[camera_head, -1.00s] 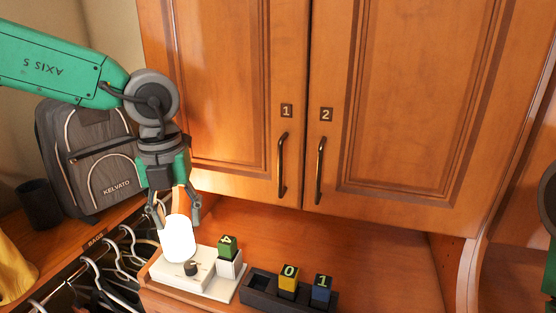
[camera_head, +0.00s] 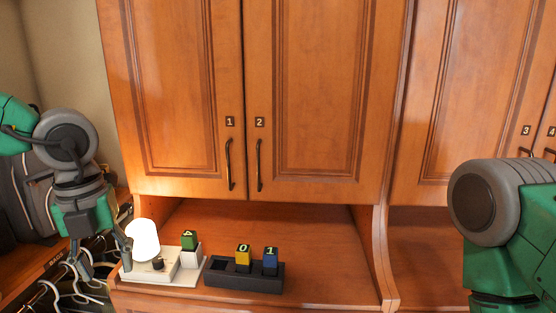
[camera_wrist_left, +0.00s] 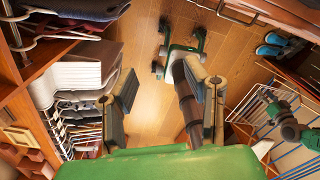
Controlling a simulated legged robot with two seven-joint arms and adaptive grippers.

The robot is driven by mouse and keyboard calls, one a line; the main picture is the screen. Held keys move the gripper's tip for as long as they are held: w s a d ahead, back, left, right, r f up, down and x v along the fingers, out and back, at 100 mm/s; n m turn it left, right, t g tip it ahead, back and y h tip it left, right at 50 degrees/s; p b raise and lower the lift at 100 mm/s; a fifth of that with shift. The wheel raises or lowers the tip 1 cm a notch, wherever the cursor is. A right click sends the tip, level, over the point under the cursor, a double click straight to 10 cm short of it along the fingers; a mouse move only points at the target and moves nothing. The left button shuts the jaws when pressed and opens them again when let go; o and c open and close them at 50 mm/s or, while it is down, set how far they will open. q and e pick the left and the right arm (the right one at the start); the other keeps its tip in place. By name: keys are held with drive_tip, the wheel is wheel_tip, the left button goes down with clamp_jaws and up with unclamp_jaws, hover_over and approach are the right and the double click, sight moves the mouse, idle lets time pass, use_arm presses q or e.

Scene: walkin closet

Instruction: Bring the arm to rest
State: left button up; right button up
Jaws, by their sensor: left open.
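My left gripper (camera_head: 100,256) hangs at the lower left of the head view, fingers pointing down, open and empty. It is just left of a glowing white lamp (camera_head: 143,240) on a white base. In the left wrist view the two fingers of my left gripper (camera_wrist_left: 170,95) stand apart with nothing between them; the wooden floor (camera_wrist_left: 145,65) shows beyond. My right arm (camera_head: 490,205) stands at the right edge of the head view. Its gripper is out of that view.
A black tray (camera_head: 222,280) holds yellow and blue number blocks; a green block (camera_head: 189,240) stands beside the lamp. Closed cabinet doors (camera_head: 180,100) rise behind. White hangers (camera_head: 75,292) hang below the left gripper. The shelf right of the tray is clear.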

use_arm(q)
drive_tip(key=s+a+f+m+t+y+b, duration=0.1)
drive_tip(key=a+f+m+t+y+b, duration=0.3)
drive_tip(key=f+m, duration=0.9)
drive_tip(key=s+a+f+m+y+b, duration=0.15)
drive_tip(key=f+m+b, duration=0.55)
drive_tip(key=f, duration=1.3)
drive_tip(key=s+d+f+m+g+h+b, duration=0.1)
drive_tip(key=s+f+m+b, duration=0.3)
drive_tip(key=s+f+m, duration=0.6)
drive_tip(key=s+d+f+m+g+h+b, duration=0.2)
drive_tip(key=s+d+f+m+h+b, duration=0.1)
drive_tip(key=s+f+m, duration=0.7)
drive_tip(key=shift+s+d+f+m+h+b, duration=0.2)
drive_tip(key=shift+s+d+m+h+b, duration=0.2)
drive_tip(key=shift+s+m+h+b, duration=0.2)
use_arm(e)
wheel_tip(320, 180, down, 19)
drive_tip(key=shift+s, duration=0.25)
